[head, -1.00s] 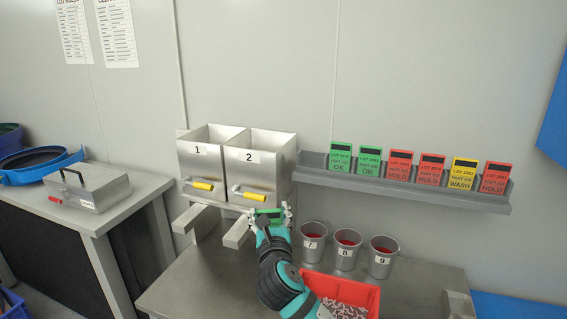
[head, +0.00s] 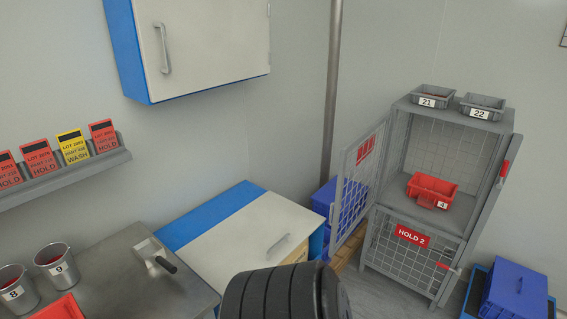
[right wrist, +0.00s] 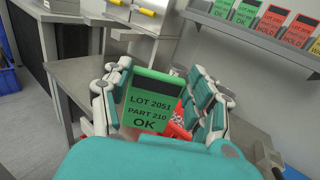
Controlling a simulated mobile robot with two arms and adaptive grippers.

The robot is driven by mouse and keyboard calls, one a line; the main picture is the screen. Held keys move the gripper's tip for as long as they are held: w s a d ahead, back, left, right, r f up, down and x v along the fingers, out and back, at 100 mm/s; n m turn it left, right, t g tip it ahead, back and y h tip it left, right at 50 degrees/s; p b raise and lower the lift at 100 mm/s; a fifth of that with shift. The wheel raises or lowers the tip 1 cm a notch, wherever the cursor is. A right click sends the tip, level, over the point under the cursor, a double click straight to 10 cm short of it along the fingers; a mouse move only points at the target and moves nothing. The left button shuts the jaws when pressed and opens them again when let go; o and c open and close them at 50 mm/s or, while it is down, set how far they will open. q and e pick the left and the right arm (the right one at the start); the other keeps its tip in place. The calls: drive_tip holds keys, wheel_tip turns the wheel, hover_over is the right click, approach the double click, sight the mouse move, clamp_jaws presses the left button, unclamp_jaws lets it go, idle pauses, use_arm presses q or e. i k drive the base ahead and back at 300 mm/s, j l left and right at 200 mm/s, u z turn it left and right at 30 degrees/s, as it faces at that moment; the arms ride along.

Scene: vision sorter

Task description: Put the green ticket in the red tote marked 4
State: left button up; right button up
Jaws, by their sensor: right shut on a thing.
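The green ticket (right wrist: 150,108), printed LOT 2051 PART 210 OK, is upright between the fingers of my right gripper (right wrist: 160,78) in the right wrist view. The gripper is shut on it and holds it over the steel bench. The red tote marked 4 (head: 430,186) sits on the upper shelf of a grey mesh cage (head: 398,165) at the right of the head view. The cage's upper door (head: 362,170) stands open to the left. Neither gripper shows in the head view now; my left gripper is in no view.
The lower cage door marked HOLD 2 (head: 410,236) is shut. Grey totes 21 (head: 432,97) and 22 (head: 482,107) stand on top. A blue and white cabinet (head: 235,225) lies between the bench (head: 120,275) and the cage. Blue crates (head: 515,290) are at lower right.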

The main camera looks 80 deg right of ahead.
sight(424, 204)
drive_tip(key=k+l+z, duration=0.1)
drive_tip(key=z, duration=0.3)
drive_tip(key=l+z, duration=0.3)
drive_tip(key=z, duration=0.15)
drive_tip(key=l+z, duration=0.25)
drive_tip(key=z, duration=0.15)
drive_tip(key=l+z, duration=0.2)
drive_tip(key=z, duration=0.25)
drive_tip(key=l+z, duration=0.25)
drive_tip(key=z, duration=0.15)
drive_tip(key=i+l+z, duration=0.1)
drive_tip(key=l, duration=0.3)
drive_tip(key=i+l+z, duration=0.1)
drive_tip(key=i+l, duration=0.15)
drive_tip(key=i+l+z, duration=0.1)
drive_tip(key=l, duration=0.4)
drive_tip(key=i+l, duration=0.3)
drive_tip(key=l+z, duration=0.05)
